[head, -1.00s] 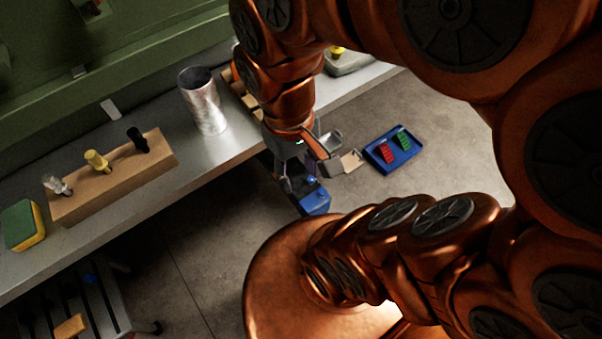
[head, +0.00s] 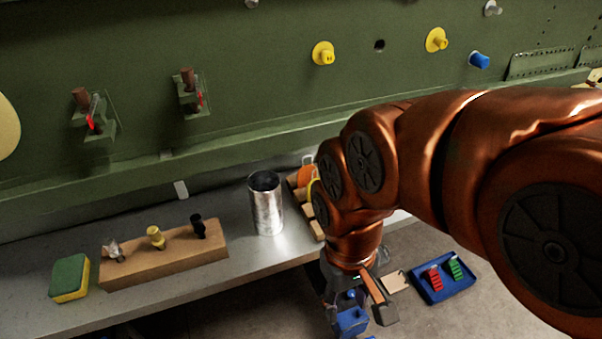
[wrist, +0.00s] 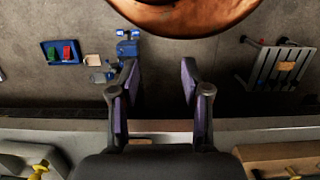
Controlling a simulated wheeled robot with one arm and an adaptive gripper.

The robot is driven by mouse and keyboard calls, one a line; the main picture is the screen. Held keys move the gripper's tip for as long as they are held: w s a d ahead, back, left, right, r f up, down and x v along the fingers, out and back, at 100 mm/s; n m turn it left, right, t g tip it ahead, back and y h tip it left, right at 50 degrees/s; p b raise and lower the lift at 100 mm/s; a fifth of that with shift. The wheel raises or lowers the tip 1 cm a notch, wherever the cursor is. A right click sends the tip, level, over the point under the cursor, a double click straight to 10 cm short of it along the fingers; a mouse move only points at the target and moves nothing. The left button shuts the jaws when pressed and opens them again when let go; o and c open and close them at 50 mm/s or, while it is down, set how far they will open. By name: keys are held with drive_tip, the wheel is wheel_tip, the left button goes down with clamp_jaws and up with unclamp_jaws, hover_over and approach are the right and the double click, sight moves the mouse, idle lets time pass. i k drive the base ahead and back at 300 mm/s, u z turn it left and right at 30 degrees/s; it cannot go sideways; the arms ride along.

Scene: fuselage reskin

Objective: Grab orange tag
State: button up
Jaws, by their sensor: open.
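An orange, rounded piece (head: 305,176), which looks like the orange tag, stands in a wooden slotted rack (head: 300,194) on the bench. My arm partly hides the rack and the pieces in it, so the tag's full shape does not show. My gripper (wrist: 158,66) is open and empty in the wrist view, with its two fingers wide apart. In the head view it hangs at the end of my arm, lower than the rack and in front of the bench edge. The orange piece cannot be made out in the wrist view.
A metal cylinder (head: 267,208) stands left of the rack. A wooden block (head: 165,257) with several plugs and a sponge (head: 70,278) lie farther left. A blue tray (head: 446,286) with red and green pieces is at the lower right. A green panel (head: 240,80) rises behind the bench.

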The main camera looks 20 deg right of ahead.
sight(304, 175)
drive_tip(key=u, duration=2.4)
drive_tip(key=k, duration=1.3)
drive_tip(key=z, duration=0.7)
drive_tip(key=i, duration=0.5)
drive_tip(key=z, duration=0.15)
